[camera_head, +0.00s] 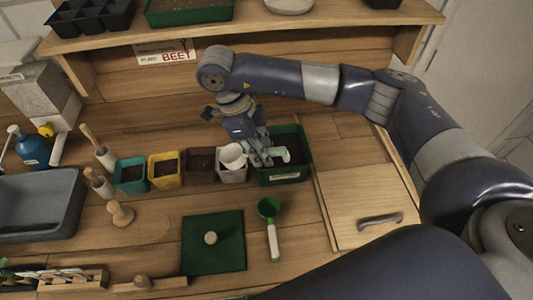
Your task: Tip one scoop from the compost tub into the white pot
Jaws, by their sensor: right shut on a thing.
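My right gripper (262,158) is shut on the handle of a white scoop. The scoop's round white cup (232,155) shows to the left of the fingers, over the white pot (233,176). The cup hides part of the pot's opening, so I cannot tell what is inside the pot. I cannot tell whether the cup holds compost. The dark green compost tub (285,174), with a label on its front, stands right of the white pot, partly behind the gripper. My left gripper is not in view.
Brown (200,178), yellow (165,183) and teal (131,188) pots stand left of the white pot. A green scoop (270,225) and green mat (213,255) lie in front. A grey basin (40,215) is at left; a wooden lid (365,200) is at right.

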